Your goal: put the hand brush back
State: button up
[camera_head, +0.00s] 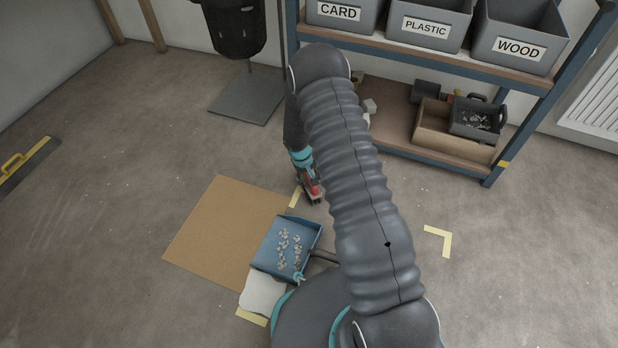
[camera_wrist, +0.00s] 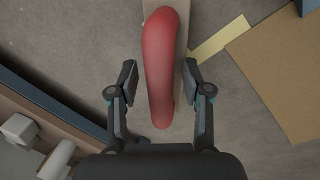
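The hand brush (camera_head: 314,190) has a red handle and is low over or on the floor, beyond the dustpan; I cannot tell if it touches the floor. In the wrist view, its red handle (camera_wrist: 160,45) runs lengthwise between my fingers, over a pale strip. My gripper (camera_wrist: 160,78) is open around the handle, with a narrow gap on each side. In the head view, my gripper (camera_head: 306,176) is partly hidden by my arm. The blue dustpan (camera_head: 309,232) holds several pale crumbs and lies at the edge of the brown board (camera_head: 212,232).
A shelf (camera_head: 397,132) stands at the back with bins marked CARD, PLASTIC and WOOD (camera_head: 516,46); a wooden box (camera_head: 446,142) is on its lower board. A yellow corner mark (camera_head: 443,238) is on clear floor at right. A yellow-handled tool (camera_head: 28,165) lies far left.

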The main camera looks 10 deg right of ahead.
jog(key=shift+r, duration=0.1)
notch_tip(320, 180, up, 25)
jog(key=s+a+t+p, duration=0.1)
jog(key=s+p, duration=0.1)
jog(key=s+d+r+m+t, duration=0.1)
jog(key=s+r, duration=0.3)
jog(key=r, duration=0.3)
jog(key=s+r, duration=0.4)
jog(key=r, duration=0.4)
jog(key=s+r+t, duration=0.1)
jog(key=s+r, duration=0.2)
jog(key=s, duration=0.5)
jog(key=s+r+t+y, duration=0.1)
jog(key=s+r, duration=0.3)
jog(key=s, duration=0.3)
jog(key=s+r+m+t+y, duration=0.1)
jog(key=s+r, duration=0.3)
jog(key=s, duration=0.4)
jog(key=shift+s+a+r, duration=0.15)
jog(key=shift+s+a, duration=0.05)
jog(key=shift+s, duration=0.15)
